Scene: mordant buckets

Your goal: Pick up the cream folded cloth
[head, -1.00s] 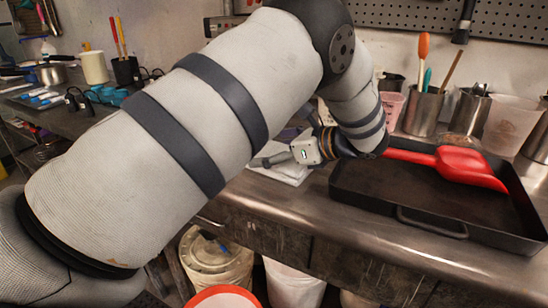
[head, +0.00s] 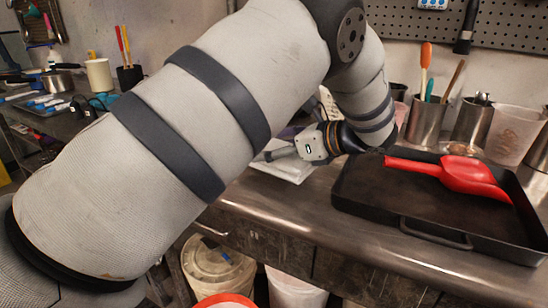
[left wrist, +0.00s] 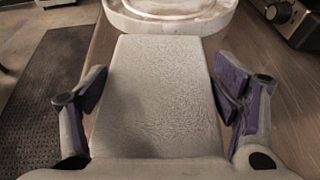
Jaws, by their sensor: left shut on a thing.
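The cream folded cloth (left wrist: 158,95) is a flat, textured slab between the two fingers of my left gripper (left wrist: 160,100) in the left wrist view. The purple finger pads are at its left and right edges. In the head view, my left gripper (head: 270,155) is shut on the cloth, whose pale corner (head: 296,172) shows below and beside the fingers near the counter. My forearm covers much of it there. I cannot tell how far it is from the counter surface. My right gripper is not in view.
A black tray (head: 365,215) with a red scoop (head: 468,175) stands right of the gripper. Steel utensil cups (head: 425,122) and a clear tub (head: 512,135) line the back. Buckets (head: 215,268) stand below the counter. A round white object (left wrist: 170,15) lies beyond the cloth.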

